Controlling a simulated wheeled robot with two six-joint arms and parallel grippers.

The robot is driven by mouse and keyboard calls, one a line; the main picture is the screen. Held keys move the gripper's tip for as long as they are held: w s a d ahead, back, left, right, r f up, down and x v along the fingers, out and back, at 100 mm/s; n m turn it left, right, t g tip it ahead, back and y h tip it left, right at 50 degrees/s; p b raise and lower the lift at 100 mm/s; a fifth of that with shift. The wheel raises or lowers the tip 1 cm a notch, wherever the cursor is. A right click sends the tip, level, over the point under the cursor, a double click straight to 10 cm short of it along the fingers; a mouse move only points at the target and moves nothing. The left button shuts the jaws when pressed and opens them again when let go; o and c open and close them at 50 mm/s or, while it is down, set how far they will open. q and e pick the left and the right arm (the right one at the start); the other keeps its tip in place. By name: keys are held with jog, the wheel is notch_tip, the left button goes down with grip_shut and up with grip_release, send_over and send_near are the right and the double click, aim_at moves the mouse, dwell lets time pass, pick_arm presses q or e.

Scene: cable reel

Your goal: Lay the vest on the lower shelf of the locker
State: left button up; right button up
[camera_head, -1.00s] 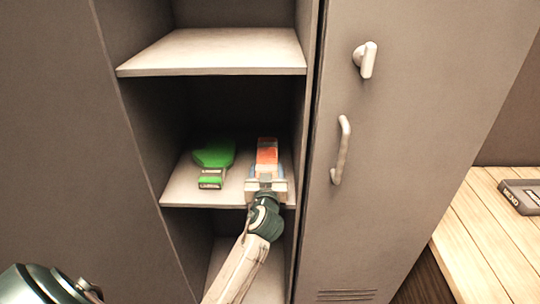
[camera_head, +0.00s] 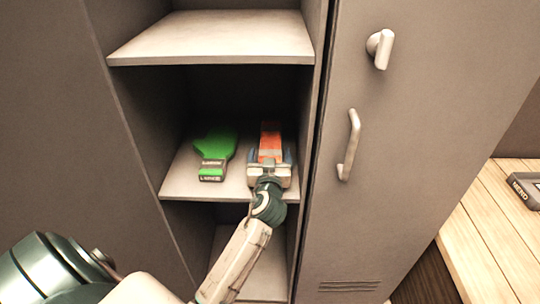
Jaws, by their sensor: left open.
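The locker (camera_head: 180,120) stands open in front of me. The vest, an orange folded bundle with a pale band (camera_head: 271,138), lies on the right part of the lower shelf (camera_head: 190,188). My left gripper (camera_head: 270,158) reaches over the front edge of this shelf, its fingers open at the near end of the vest. The gripper hides that end, so I cannot tell whether the fingers touch it. My right gripper is not in view.
An empty upper shelf (camera_head: 215,40) is above. A closed locker door (camera_head: 410,150) with handles stands right. A wooden bench (camera_head: 490,230) bears a dark box (camera_head: 525,188).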

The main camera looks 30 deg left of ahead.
pick_arm(q)
jog(key=v, duration=0.2)
jog(key=shift+s+d+f, duration=0.15)
jog(key=shift+s+d, duration=0.05)
jog(key=shift+s, duration=0.1)
jog(key=b+v, duration=0.1)
jog(key=v, duration=0.7)
jog(key=shift+s+d+b, duration=0.3)
jog(key=shift+s, duration=0.25)
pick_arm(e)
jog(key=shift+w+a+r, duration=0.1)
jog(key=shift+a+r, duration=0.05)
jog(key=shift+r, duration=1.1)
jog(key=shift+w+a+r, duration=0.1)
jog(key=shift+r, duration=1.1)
